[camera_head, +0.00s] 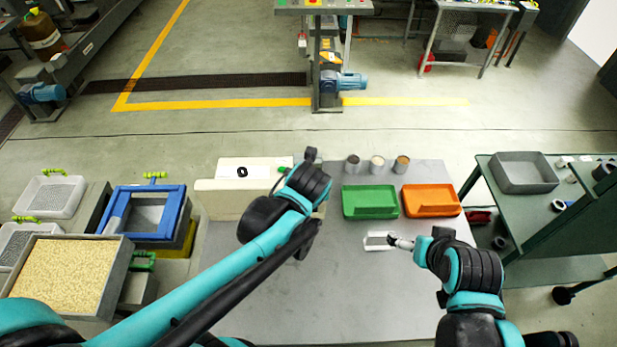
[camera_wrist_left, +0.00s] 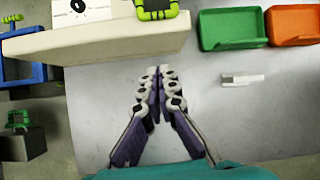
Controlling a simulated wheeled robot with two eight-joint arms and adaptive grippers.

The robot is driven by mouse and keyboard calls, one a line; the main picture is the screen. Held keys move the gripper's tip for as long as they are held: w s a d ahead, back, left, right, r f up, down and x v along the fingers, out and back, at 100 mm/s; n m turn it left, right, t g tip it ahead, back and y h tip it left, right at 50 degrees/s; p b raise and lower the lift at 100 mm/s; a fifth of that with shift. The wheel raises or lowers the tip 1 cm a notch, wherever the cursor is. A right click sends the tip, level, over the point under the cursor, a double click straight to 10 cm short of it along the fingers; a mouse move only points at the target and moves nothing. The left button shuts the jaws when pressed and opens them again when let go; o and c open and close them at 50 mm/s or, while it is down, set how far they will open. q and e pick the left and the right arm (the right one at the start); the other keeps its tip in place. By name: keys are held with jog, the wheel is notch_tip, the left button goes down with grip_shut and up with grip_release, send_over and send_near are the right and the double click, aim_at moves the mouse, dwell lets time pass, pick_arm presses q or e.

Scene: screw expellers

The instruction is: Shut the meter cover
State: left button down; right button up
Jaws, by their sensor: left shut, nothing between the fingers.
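The cream meter box (camera_head: 225,200) stands at the back left of the grey table, with a black round knob (camera_head: 242,172) on its pale panel. In the left wrist view the box (camera_wrist_left: 95,43) fills the upper left. A black part with a bright green handle (camera_wrist_left: 156,10) sits at its right end; I cannot tell if this is the cover, or how far open the cover is. My left gripper (camera_wrist_left: 158,75) is shut and empty, close in front of the box, apart from the handle. My right gripper (camera_head: 403,243) is out over the table's right side; its finger state is unclear.
A green tray (camera_head: 370,203) and an orange tray (camera_head: 431,201) lie right of the box, with several small cups behind. A small white piece (camera_wrist_left: 243,79) lies on the table. A grain-filled tray (camera_head: 68,275) stands at left. The front middle of the table is clear.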

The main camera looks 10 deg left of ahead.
pick_arm(q)
jog(key=w+a+f+m+b, duration=0.1)
jog(key=w+f+b, duration=0.2)
jog(key=w+f, duration=0.4)
jog(key=shift+w+a+f+b, duration=0.15)
jog(key=shift+w+b, duration=0.2)
jog(key=shift+w, duration=0.45)
